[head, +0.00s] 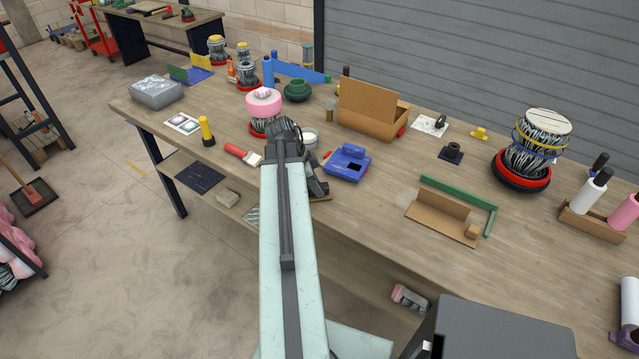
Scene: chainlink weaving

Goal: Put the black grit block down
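My arm reaches forward over the long wooden workbench (390,222). My gripper (287,128) is at its far end, dark grey, above the bench beside a jar with a pink top (263,101). The gripper's fingers are small and seen from behind, so I cannot tell whether they are open or shut, or whether they hold anything. I cannot make out the black grit block for sure; it may be hidden by the gripper or arm. A dark object (318,182) on a brown base stands just right of my arm at the bench's front edge.
Near the gripper are a red-handled brush (240,153), a yellow flashlight (206,131), a blue holder (347,162) and an open cardboard box (372,108). A black block with a round knob (452,152) stands farther right. Bare bench lies between the blue holder and the cardboard tray (440,218).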

